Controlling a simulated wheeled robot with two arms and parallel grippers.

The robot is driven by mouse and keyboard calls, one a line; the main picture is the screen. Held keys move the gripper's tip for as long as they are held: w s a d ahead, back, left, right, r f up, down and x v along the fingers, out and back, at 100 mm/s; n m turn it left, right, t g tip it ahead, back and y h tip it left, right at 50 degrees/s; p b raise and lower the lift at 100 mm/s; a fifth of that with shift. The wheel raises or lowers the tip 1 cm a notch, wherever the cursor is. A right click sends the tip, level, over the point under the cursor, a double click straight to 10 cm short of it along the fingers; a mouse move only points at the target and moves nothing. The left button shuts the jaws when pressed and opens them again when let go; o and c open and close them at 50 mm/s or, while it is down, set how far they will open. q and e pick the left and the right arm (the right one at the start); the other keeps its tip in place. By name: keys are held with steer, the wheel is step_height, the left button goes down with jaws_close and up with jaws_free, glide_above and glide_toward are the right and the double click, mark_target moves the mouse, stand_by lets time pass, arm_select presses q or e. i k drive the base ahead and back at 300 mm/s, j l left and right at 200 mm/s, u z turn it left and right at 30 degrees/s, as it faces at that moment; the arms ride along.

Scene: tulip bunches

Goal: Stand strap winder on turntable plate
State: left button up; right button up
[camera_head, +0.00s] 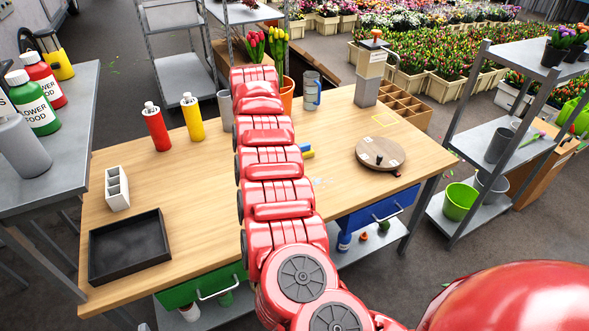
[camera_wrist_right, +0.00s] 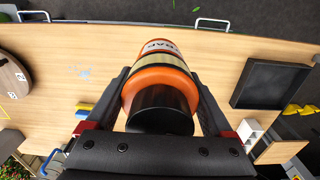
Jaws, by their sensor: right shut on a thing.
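My right gripper (camera_wrist_right: 158,105) is shut on the strap winder (camera_wrist_right: 158,77), an orange cylinder with a pale band, printed lettering and a black end. One finger lies on each side of it, and it is held above the table. In the head view my red right arm hides the gripper and the winder. The turntable plate (camera_head: 380,153) is a round brown disc with small pale labels, flat on the right part of the table. Its edge shows at the left of the wrist view (camera_wrist_right: 12,80). The winder is apart from it. My left gripper is out of view.
Near the plate stand a grey dispenser (camera_head: 369,80) and a glass jar (camera_head: 311,92). Red (camera_head: 156,127) and yellow (camera_head: 193,117) bottles, a white divided holder (camera_head: 117,188) and a black tray (camera_head: 129,246) are on the left. A yellow-blue item (camera_wrist_right: 84,109) lies between. The plate's top looks clear.

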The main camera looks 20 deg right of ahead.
mark_target(382, 152)
steer(key=i+l+z, duration=0.1)
steer(key=z, duration=0.3)
steer(key=i+l+z, duration=0.15)
steer(key=z, duration=0.3)
steer(key=i+l+z, duration=0.15)
steer(key=z, duration=0.25)
steer(key=i+z, duration=0.4)
steer(key=i, duration=0.95)
